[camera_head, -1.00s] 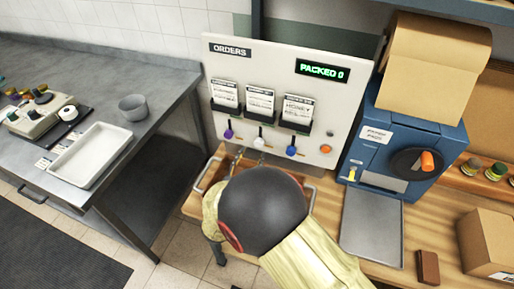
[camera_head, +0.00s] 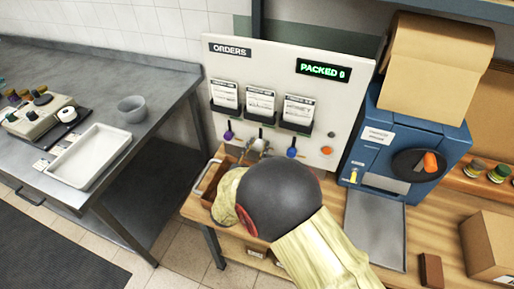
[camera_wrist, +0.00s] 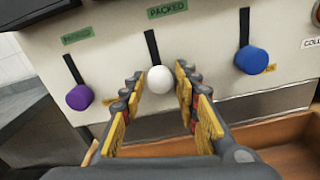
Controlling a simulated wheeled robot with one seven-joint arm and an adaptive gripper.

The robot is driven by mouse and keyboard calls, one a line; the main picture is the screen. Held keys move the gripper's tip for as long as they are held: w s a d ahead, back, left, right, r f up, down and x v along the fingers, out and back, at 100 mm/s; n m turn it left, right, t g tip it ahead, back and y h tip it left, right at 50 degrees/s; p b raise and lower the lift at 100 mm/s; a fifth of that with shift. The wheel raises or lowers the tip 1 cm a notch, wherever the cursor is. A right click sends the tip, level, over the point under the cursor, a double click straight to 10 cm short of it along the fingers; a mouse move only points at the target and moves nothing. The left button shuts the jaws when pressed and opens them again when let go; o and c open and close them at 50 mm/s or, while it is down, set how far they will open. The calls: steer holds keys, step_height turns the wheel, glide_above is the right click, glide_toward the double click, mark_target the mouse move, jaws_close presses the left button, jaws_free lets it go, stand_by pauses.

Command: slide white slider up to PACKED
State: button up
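The orders board (camera_head: 225,120) stands upright on the wooden bench, with a green "PACKED 0" display (camera_head: 323,70). In the wrist view the white slider's round knob (camera_wrist: 160,79) sits at the lower end of its dark vertical slot, below a green PACKED label (camera_wrist: 167,9). My gripper (camera_wrist: 160,100) is open, its yellow-padded fingers on either side of the white knob, which shows between their tips. I cannot tell whether a finger touches it. In the head view my arm hides part of the gripper, whose fingers (camera_head: 252,148) show small near the board.
A purple knob (camera_wrist: 79,97) is left of the white one and a blue knob (camera_wrist: 250,60) is right, both low in their slots. A wooden tray (camera_wrist: 285,150) lies below the board. A blue machine (camera_head: 408,135) stands to the right.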

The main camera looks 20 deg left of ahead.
mark_target(261, 129)
steer(key=c, duration=0.6)
jaws_close()
steer(key=shift+r+p, duration=1.55)
steer(key=shift+r, duration=1.25)
steer(key=o, duration=0.7)
jaws_free()
steer(key=o, duration=0.3)
steer(key=shift+f, duration=0.1)
